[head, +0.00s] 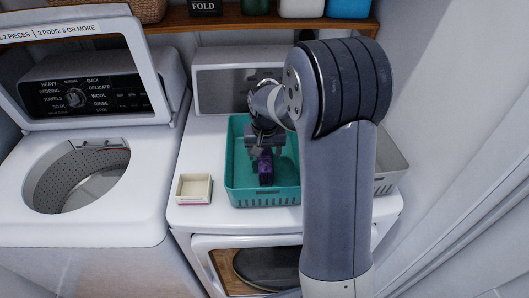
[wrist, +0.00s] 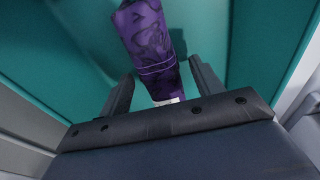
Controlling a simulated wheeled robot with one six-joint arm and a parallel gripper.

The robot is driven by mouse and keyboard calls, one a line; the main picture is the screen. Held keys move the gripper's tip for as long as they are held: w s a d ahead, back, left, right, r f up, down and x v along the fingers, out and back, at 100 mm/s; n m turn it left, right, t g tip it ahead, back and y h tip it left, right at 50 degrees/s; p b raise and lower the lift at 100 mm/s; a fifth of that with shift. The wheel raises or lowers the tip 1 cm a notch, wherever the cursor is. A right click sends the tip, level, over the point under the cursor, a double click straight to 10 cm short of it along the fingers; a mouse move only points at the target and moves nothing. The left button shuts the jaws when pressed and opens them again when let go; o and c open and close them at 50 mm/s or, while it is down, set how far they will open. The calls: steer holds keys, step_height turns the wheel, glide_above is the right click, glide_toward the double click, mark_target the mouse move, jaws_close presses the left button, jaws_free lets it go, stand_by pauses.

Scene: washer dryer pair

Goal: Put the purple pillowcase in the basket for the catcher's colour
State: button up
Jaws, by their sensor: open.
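The purple pillowcase (head: 265,166) is a dark purple patterned bundle. In the head view it is inside or just above the teal basket (head: 265,198), which stands on the dryer top. In the wrist view the pillowcase (wrist: 151,50) stands upright between the open fingers, with teal walls (wrist: 60,45) around it. My gripper (head: 264,150) points down into the teal basket, and its fingers show apart in the wrist view (wrist: 160,90). I cannot tell whether the pillowcase touches the basket floor. A grey-white basket (head: 388,172) stands to the right, mostly hidden by my arm.
A small cream tray (head: 194,189) lies left of the teal basket. The washer (head: 75,150) stands at the left with its lid up and drum open. A wooden shelf (head: 225,18) with containers runs along the back. A white curtain or wall closes the right side.

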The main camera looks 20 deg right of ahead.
mark_target(265, 157)
step_height(265, 157, up, 12)
steer(key=s+b, duration=0.1)
steer(key=shift+s+a+f, duration=0.2)
steer(key=shift+s, duration=0.2)
steer(key=f, duration=0.4)
steer(key=w+f, duration=0.1)
steer(key=f, duration=0.7)
steer(key=shift+w+d+f+p, duration=0.2)
steer(key=shift+w+f+p, duration=0.1)
steer(key=shift+w+p, duration=0.1)
step_height(265, 157, up, 2)
steer(key=shift+r, duration=0.45)
